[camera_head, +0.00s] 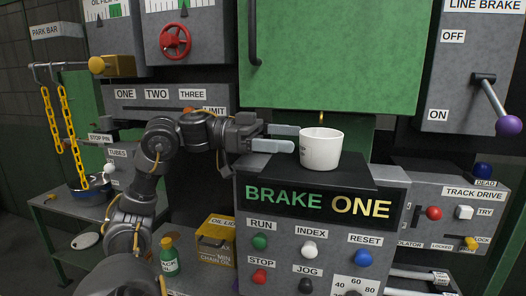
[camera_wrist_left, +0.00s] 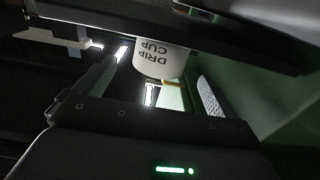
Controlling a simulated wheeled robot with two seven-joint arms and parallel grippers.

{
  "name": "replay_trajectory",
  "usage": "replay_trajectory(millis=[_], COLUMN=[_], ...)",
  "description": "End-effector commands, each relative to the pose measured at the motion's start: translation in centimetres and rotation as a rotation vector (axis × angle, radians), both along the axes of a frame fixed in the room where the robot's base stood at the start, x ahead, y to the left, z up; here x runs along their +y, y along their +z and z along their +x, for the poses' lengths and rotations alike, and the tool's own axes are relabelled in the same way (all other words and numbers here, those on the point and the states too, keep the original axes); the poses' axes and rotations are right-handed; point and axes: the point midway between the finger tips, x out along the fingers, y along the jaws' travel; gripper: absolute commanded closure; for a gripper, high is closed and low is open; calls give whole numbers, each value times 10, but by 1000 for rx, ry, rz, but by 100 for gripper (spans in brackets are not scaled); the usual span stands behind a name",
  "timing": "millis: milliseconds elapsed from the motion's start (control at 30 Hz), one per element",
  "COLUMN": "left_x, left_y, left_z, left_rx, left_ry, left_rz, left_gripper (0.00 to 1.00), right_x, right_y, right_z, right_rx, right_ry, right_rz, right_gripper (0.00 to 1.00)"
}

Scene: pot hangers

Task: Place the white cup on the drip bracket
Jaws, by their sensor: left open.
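The white cup (camera_head: 321,150) stands upright on the black top (camera_head: 362,176) of the BRAKE ONE console. In the left wrist view the cup (camera_wrist_left: 160,62) shows upside down, with DRIP CUP lettering. My left gripper (camera_head: 296,138) is open just left of the cup, its two pale fingers pointing at the cup's side. No gap or contact between fingertips and cup can be told for sure. A small brass-coloured piece (camera_head: 321,117) rises behind the cup; I cannot tell whether it belongs to the drip bracket. No part labelled drip bracket can be made out. My right gripper is out of view.
A green panel (camera_head: 340,50) hangs behind and above the cup. The console front (camera_head: 318,205) carries several coloured buttons. To the right is a lever with a purple knob (camera_head: 509,126). At left, yellow chains (camera_head: 62,120) hang from a bar. A yellow oil can (camera_head: 215,242) stands below my arm.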

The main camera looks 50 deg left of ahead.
Motion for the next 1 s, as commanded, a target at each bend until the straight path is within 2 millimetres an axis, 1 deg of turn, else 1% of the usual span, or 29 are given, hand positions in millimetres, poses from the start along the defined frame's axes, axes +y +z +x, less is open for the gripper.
replay_trajectory(millis=[33, 100, 200, 300, 467, 1000], left_x=[9, 18, 30, 36, 40, 40], left_y=[-6, -5, -3, -2, 1, 1], left_z=[-6, -14, -22, -27, -31, -31], left_rx=[-1, -2, -1, -1, -1, -1], left_ry=[2, 1, 2, 1, -1, -1], left_rz=[-2, -2, -1, -1, -2, -1], left_gripper=[4, 4, 4, 4, 4, 4], right_x=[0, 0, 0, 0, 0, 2], right_y=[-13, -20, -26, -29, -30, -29], right_z=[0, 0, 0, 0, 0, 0], right_rx=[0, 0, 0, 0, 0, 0], right_ry=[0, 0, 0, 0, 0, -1], right_rz=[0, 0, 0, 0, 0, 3], right_gripper=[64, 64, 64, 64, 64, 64])
